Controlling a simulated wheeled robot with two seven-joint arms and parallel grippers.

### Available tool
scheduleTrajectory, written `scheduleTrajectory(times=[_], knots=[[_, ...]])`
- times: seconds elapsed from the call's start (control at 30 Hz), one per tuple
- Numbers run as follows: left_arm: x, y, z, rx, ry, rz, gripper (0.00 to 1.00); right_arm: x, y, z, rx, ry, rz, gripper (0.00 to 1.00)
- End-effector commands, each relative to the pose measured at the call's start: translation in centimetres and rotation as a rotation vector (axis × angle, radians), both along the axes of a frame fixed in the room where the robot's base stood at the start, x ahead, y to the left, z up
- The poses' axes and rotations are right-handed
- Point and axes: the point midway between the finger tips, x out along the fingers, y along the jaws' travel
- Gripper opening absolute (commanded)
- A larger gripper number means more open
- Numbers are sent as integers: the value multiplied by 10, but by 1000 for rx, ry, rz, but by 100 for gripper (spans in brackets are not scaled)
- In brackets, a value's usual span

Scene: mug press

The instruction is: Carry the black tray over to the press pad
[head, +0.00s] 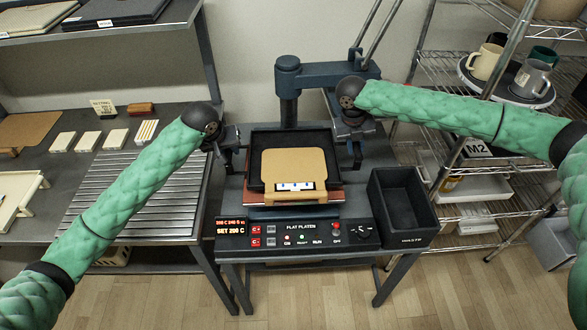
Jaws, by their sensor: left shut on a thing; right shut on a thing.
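The black tray (256,180) is in the middle of the head view, over the flat-platen press. My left gripper (231,165) is shut on the tray's left side. My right gripper (356,160) is shut on its right side. The press pad is mostly hidden under the tray; a reddish edge (325,211) shows below the tray's front. I cannot tell whether the tray touches it or hangs just above it.
The press control panel (305,234) is in front, with a black open bin (403,205) at its right. The blue-grey press column (289,95) and head stand behind the tray. A slatted metal table (150,190) is at left, a wire rack with mugs (487,62) at right.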

Motion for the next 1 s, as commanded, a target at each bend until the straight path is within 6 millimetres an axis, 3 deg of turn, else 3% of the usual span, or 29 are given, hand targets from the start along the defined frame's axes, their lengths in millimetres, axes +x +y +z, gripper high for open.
scheduleTrajectory(times=[1.0], knots=[[1, 3, -40, 3, 0, 4, 0, 1, -2, -41, -3, -1, -3, 0]])
